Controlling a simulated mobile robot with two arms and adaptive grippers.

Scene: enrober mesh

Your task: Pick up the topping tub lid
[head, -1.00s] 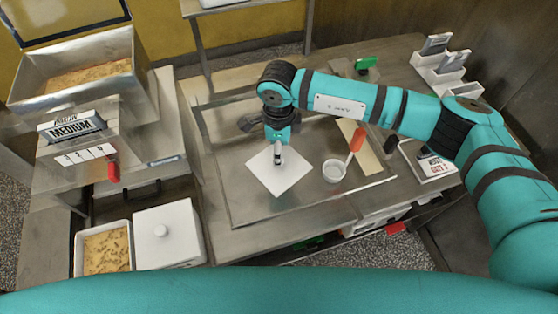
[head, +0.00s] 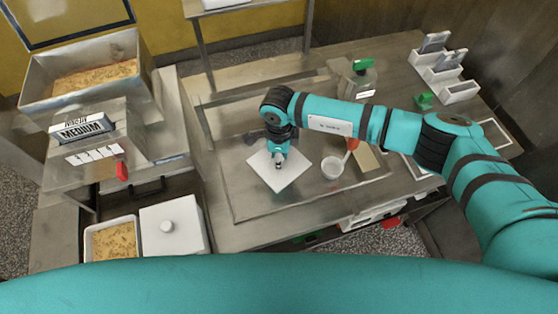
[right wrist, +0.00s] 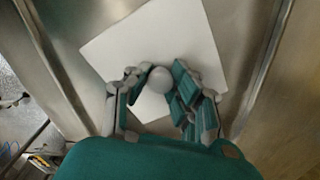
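A white square lid with a round grey knob lies on the metal tray at the middle of the bench in the head view (head: 294,172). It also shows in the right wrist view (right wrist: 200,35), with its knob (right wrist: 160,80) between my fingers. My right gripper (head: 279,163) points down over the lid. In the right wrist view its fingers (right wrist: 160,76) stand apart on either side of the knob; whether they touch it is unclear. The gripper hides the knob in the head view. My left gripper is out of view.
A white cup (head: 332,168) stands close to the right of the lid. At the lower left are an open tub of topping (head: 113,219) and another white lid with a knob (head: 170,242). White holders (head: 440,74) stand at the back right.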

